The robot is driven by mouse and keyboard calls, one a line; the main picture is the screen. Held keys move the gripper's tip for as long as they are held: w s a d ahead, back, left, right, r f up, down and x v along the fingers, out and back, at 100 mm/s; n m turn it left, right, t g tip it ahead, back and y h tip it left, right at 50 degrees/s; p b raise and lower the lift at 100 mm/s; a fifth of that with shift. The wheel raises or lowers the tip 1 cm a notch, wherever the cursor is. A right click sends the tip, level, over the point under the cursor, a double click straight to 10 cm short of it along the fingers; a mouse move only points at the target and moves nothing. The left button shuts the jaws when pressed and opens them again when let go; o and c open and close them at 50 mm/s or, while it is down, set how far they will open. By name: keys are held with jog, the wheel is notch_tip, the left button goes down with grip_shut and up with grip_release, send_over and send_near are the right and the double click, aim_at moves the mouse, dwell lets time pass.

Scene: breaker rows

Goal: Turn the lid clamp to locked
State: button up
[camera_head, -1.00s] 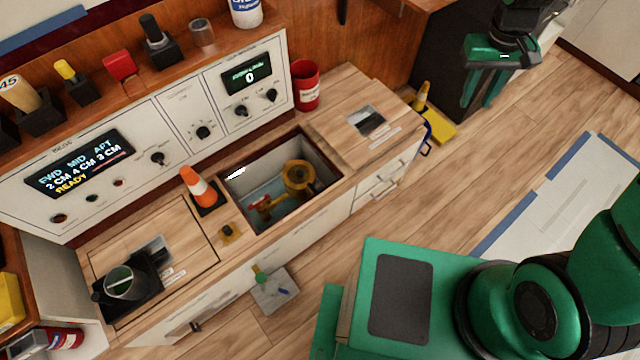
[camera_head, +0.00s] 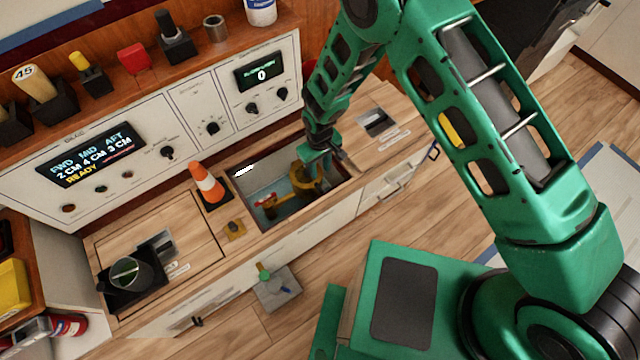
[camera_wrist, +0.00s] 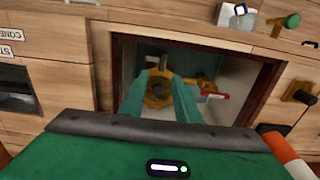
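A yellow round fitting (camera_head: 305,180) sits inside the open recess (camera_head: 240,190) in the wooden counter. A yellow ring-shaped top on it shows in the wrist view (camera_wrist: 157,90). Which part is the lid clamp I cannot clearly tell, as it is small and partly covered. A red-handled valve (camera_head: 268,201) lies beside the fitting, and it also shows in the wrist view (camera_wrist: 212,97). My gripper (camera_head: 322,160) reaches down over the recess. In the wrist view my gripper (camera_wrist: 160,82) has its two teal fingers apart, either side of the yellow ring; contact cannot be told.
An orange cone (camera_head: 207,184) and a small yellow-black fitting (camera_head: 235,229) stand by the recess's left edge. The control panel (camera_head: 210,115) rises behind. The recess walls are close around my gripper.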

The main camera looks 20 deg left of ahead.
aim_at(319, 187)
jog(key=f, duration=1.1)
jog(key=shift+s+a+f, duration=0.15)
jog(key=shift+s, duration=0.05)
grip_shut()
